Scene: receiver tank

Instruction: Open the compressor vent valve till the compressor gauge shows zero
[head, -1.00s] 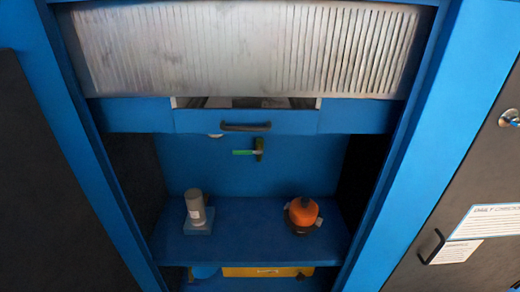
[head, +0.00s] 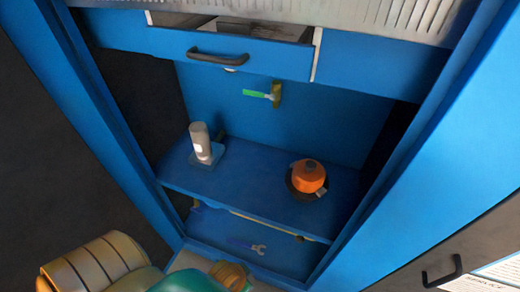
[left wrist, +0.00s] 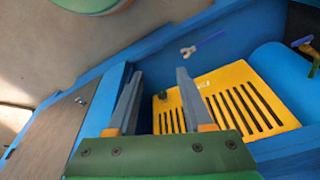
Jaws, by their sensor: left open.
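My left gripper (left wrist: 158,76) is open and empty in the left wrist view, its two grey fingers spread. Beyond the fingers and to their right is a yellow slatted panel (left wrist: 238,97). A blue rounded body (left wrist: 284,84), like a tank, lies to its right. A brass-coloured fitting (left wrist: 303,42) shows at the right edge; I cannot tell whether it is the compressor vent valve. No gauge can be made out. In the head view, parts of my left arm show at the bottom left, but its fingers cannot be made out. My right gripper is in neither view.
A blue cabinet has a drawer (head: 240,58) and a shelf (head: 250,183) with a grey cylinder (head: 200,143) and an orange rounded object (head: 308,176).

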